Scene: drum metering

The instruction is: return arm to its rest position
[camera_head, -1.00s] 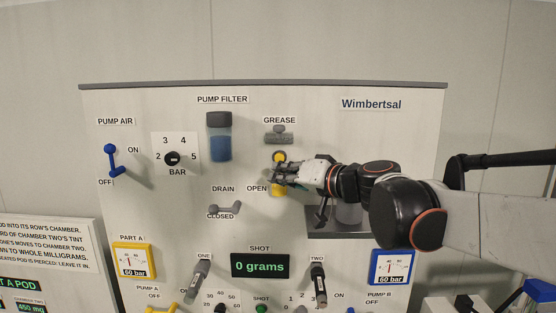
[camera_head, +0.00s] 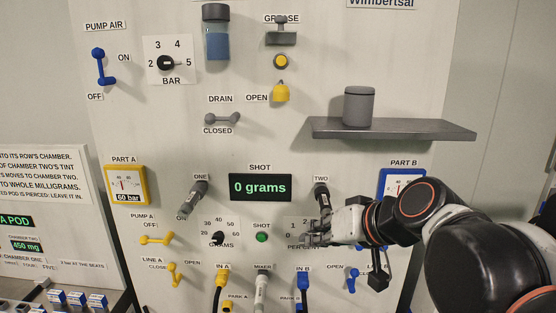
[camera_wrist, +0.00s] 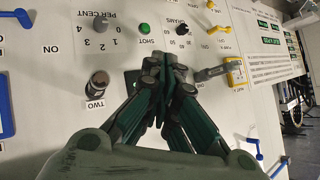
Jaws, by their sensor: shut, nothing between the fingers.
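My gripper (camera_head: 318,232) is in front of the white panel, just below the TWO lever (camera_head: 321,196) and over the PER CENT dial area in the head view. In the wrist view my gripper (camera_wrist: 168,75) has its dark green fingers together with nothing between them. There the TWO lever (camera_wrist: 97,85) is to the left of the fingers and the green SHOT button (camera_wrist: 145,28) is beyond them. My arm reaches in from the lower right of the head view. I cannot tell whether the fingers touch the panel.
A grey shelf (camera_head: 420,130) holding a grey canister (camera_head: 359,106) juts from the panel above my arm. Lever ONE (camera_head: 194,197), the IN B plug (camera_head: 303,282) and blue valve (camera_head: 352,280) stick out nearby. A sign board (camera_head: 40,172) and small boxes (camera_head: 78,300) are at left.

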